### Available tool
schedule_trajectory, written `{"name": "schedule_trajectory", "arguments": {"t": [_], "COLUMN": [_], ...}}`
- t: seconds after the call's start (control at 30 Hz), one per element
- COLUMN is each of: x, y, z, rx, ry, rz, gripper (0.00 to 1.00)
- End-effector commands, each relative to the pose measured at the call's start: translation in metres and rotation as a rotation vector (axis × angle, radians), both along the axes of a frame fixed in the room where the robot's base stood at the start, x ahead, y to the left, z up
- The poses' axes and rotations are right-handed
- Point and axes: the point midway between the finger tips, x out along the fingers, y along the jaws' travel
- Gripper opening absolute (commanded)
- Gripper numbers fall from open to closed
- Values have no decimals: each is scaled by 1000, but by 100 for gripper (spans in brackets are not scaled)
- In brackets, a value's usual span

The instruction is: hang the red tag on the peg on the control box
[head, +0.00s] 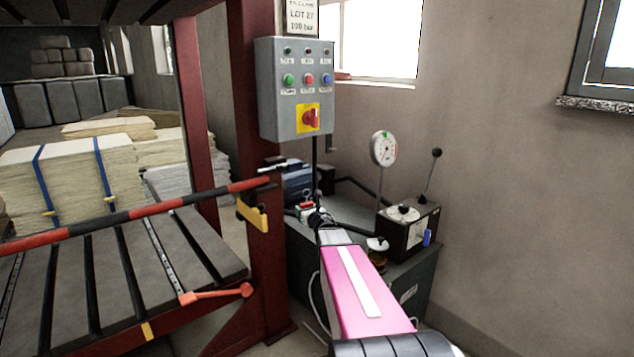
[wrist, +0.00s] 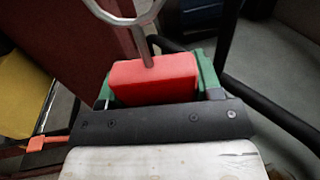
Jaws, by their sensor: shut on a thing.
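The grey control box (head: 268,88) is on the red post in the head view, with several coloured buttons and a red rotary switch on a yellow plate. I cannot make out its peg. My gripper (head: 308,210) is below the box, in front of the dark machinery. It is shut on the red tag (head: 307,204). In the wrist view the tag (wrist: 153,80) is a red block between the green finger pads of my gripper (wrist: 155,92). A metal ring (wrist: 147,12) on a short stem rises from the tag, cut off by the top edge.
A red and black barrier bar (head: 150,208) crosses at left, meeting the red post (head: 268,240) beside my gripper. A pump unit with a gauge (head: 383,149) and an upright lever (head: 432,175) stands at right. A dark cable runs down below the box.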

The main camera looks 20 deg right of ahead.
Motion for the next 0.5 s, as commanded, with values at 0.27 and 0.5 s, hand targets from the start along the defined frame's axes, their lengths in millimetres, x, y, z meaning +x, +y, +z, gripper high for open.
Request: {"name": "schedule_trajectory", "arguments": {"t": [0.27, 0.5], "x": [-16, -46], "y": [-54, -108], "z": [69, 133], "rx": [-62, -128], "ry": [-15, -30], "rz": [59, 136], "gripper": [35, 35]}}
